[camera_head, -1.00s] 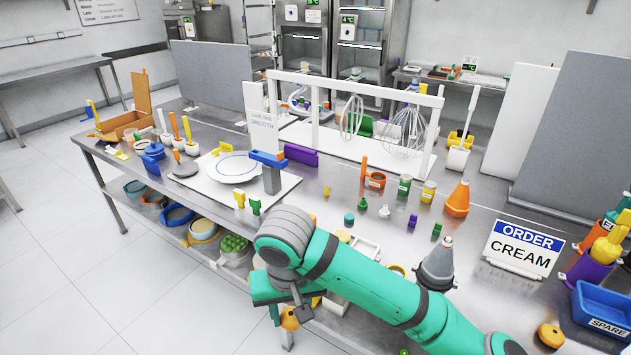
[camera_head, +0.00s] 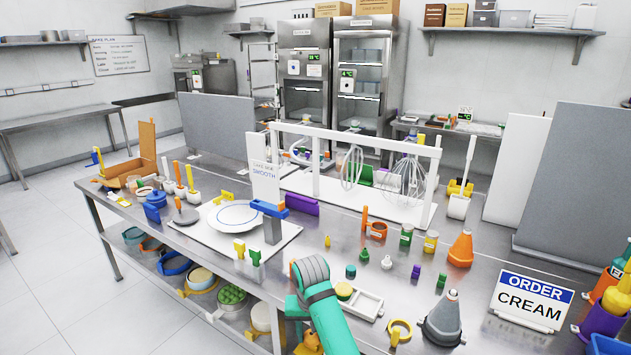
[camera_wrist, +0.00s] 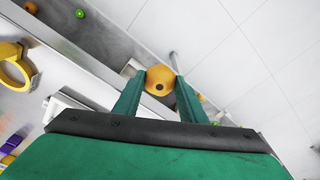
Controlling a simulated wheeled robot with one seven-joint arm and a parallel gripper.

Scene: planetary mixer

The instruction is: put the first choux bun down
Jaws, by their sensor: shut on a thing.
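A choux bun (camera_wrist: 160,73), golden with a dark hole facing the camera, is between the two green fingers of my gripper (camera_wrist: 159,82) in the wrist view. The fingers are shut on it. In the head view the bun (camera_head: 311,341) shows small at the lower edge, partly hidden by my arm. It is held in front of the table's near edge, over the floor side. A white plate with a blue ring (camera_head: 236,216) lies on a white board (camera_head: 205,237) on the table, to the left of and behind my gripper.
A white tray (camera_head: 368,306), a yellow ring tool (camera_head: 399,331) and a grey cone (camera_head: 443,322) stand right of my arm. Yellow and green clips (camera_head: 247,252) stand at the board's front. An order sign reading CREAM (camera_head: 530,301) is at right. Bowls (camera_head: 231,296) sit on the lower shelf.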

